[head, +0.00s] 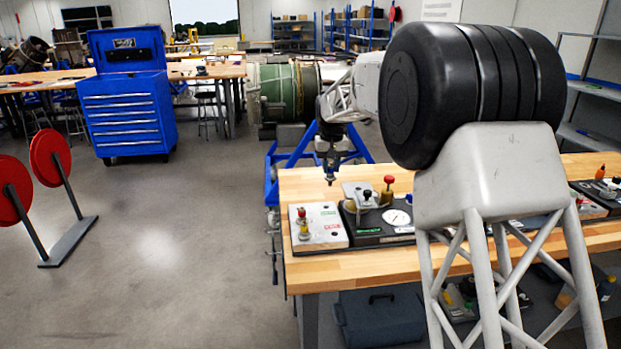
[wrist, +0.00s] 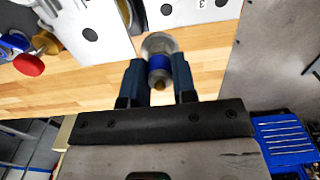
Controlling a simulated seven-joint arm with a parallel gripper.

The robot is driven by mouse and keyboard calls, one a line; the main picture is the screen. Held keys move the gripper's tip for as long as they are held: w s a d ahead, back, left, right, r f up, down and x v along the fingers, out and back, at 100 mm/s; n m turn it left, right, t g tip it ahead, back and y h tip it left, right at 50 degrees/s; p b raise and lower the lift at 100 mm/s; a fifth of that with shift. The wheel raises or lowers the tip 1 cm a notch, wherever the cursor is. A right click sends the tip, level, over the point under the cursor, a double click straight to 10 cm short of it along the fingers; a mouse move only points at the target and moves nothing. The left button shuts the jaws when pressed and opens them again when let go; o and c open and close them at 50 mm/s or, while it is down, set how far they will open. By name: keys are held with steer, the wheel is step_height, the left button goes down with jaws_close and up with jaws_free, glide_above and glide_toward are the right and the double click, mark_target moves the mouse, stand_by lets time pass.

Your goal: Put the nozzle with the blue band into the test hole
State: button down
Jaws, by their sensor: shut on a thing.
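My gripper (head: 330,168) hangs pointing down above the back left of the wooden bench in the head view. In the wrist view my gripper (wrist: 158,70) is shut on the nozzle with the blue band (wrist: 159,62), whose metal rim faces the camera's far side. The nozzle is clear of the bench top. A white plate (head: 322,236) with dark holes and small green and red labels lies at the bench's left end. A dark box (head: 372,238) with a gauge stands beside it. I cannot tell which hole is the test hole.
A red knob (head: 389,181) and black knob (head: 367,197) rise from the dark box area. Bare wood (wrist: 95,82) lies under my gripper. The bench's left edge is close by.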

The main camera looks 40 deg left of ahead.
steer(key=w+d+r, duration=0.5)
steer(key=d, duration=0.2)
steer(key=shift+w+d, duration=0.2)
steer(key=shift+d, duration=0.1)
steer(key=shift+f, duration=0.1)
steer(key=shift+f, duration=2.25)
steer(key=shift+f, duration=2.1)
stand_by(0.9)
steer(key=shift+f, duration=0.25)
steer(key=c, duration=1.1)
jaws_free()
steer(key=shift+f, duration=0.1)
steer(key=o, duration=0.4)
steer(key=shift+r, duration=0.35)
